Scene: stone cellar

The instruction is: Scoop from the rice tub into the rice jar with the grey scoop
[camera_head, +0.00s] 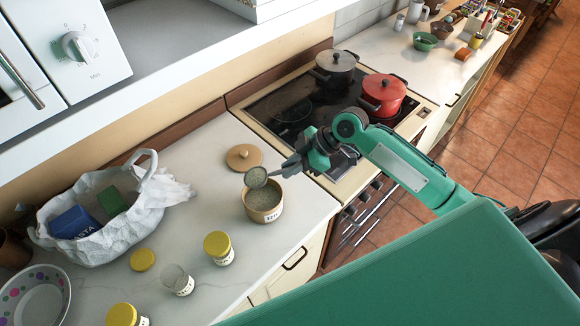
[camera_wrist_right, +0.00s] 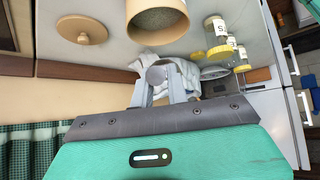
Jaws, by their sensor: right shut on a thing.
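The grey scoop (camera_head: 256,178) is held by my right gripper (camera_head: 291,166), which is shut on its handle. Its round bowl is above the back left rim of the round wooden tub (camera_head: 264,213). The bowl looks speckled like the tub's grainy contents, but I cannot be sure it is loaded. The tub has a label at its front and also shows in the right wrist view (camera_wrist_right: 160,36). An open clear jar (camera_head: 180,281) stands to the lower left with a small label I cannot read; it is likely the rice jar. My left gripper is out of view.
A wooden lid (camera_head: 243,157) lies behind the tub. Yellow-lidded jars (camera_head: 219,248) (camera_head: 123,315) flank the open jar, and a loose yellow lid (camera_head: 142,260) lies beside it. A white bag (camera_head: 120,232) and bowl (camera_head: 35,297) are left; the hob with pots (camera_head: 383,93) is right.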

